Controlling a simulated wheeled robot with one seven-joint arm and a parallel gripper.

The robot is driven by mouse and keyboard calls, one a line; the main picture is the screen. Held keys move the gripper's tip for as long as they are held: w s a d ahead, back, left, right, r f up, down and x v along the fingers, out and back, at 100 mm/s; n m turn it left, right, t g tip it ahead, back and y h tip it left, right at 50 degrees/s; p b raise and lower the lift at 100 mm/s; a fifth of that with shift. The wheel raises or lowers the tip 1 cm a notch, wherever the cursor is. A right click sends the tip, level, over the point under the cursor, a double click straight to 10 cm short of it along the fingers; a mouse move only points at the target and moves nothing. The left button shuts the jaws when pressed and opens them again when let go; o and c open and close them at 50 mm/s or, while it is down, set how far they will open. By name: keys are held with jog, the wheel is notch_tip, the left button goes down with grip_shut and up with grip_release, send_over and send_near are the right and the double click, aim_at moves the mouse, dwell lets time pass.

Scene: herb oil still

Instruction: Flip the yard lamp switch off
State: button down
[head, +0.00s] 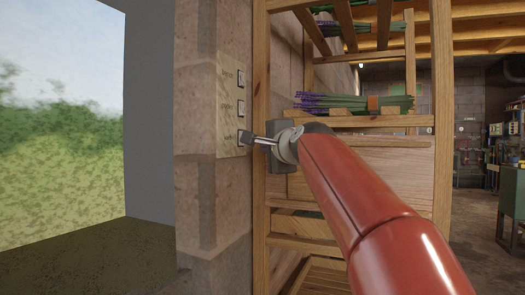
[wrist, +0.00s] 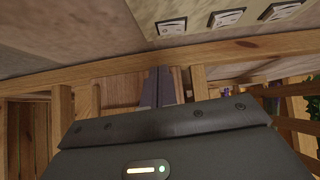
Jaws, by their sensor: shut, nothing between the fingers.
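A pale switch plate (head: 229,118) is on the block wall, with three rocker switches stacked in a column, each with a small label too blurred to read surely. The top switch (head: 241,79), middle switch (head: 241,107) and bottom switch (head: 242,136) show in the head view. My gripper (head: 248,138) is shut and empty, its tips in front of the bottom switch and partly covering it. I cannot tell whether they touch. In the wrist view my gripper (wrist: 160,75) points toward the plate (wrist: 195,11), nearest the left-hand switch (wrist: 171,27).
A wooden drying rack (head: 443,130) with lavender bundles (head: 350,102) stands just right of the plate, and my arm passes in front of it. An open window or doorway with greenery is at left. A workshop floor (head: 478,215) lies at far right.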

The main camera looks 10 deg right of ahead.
jog(key=s+d+b, duration=0.1)
jog(key=s, duration=0.6)
jog(key=shift+s+f+b, duration=0.2)
jog(key=shift+f+b, duration=0.15)
jog(key=shift+f, duration=0.05)
jog(key=s+f+n+g+h, duration=0.1)
jog(key=s+f+n+g, duration=0.3)
jog(key=s+f, duration=0.5)
jog(key=s+a+f+n+g+h, duration=0.1)
jog(key=s+f+n+g, duration=0.3)
jog(key=s+f, duration=0.5)
jog(key=s+f+n+g, duration=0.3)
jog(key=s+f+n, duration=0.4)
jog(key=f, duration=1.8)
jog(key=shift+s+a+f+n+g+h, duration=0.15)
jog(key=shift+s+f+n+g+h, duration=0.2)
jog(key=shift+s, duration=0.8)
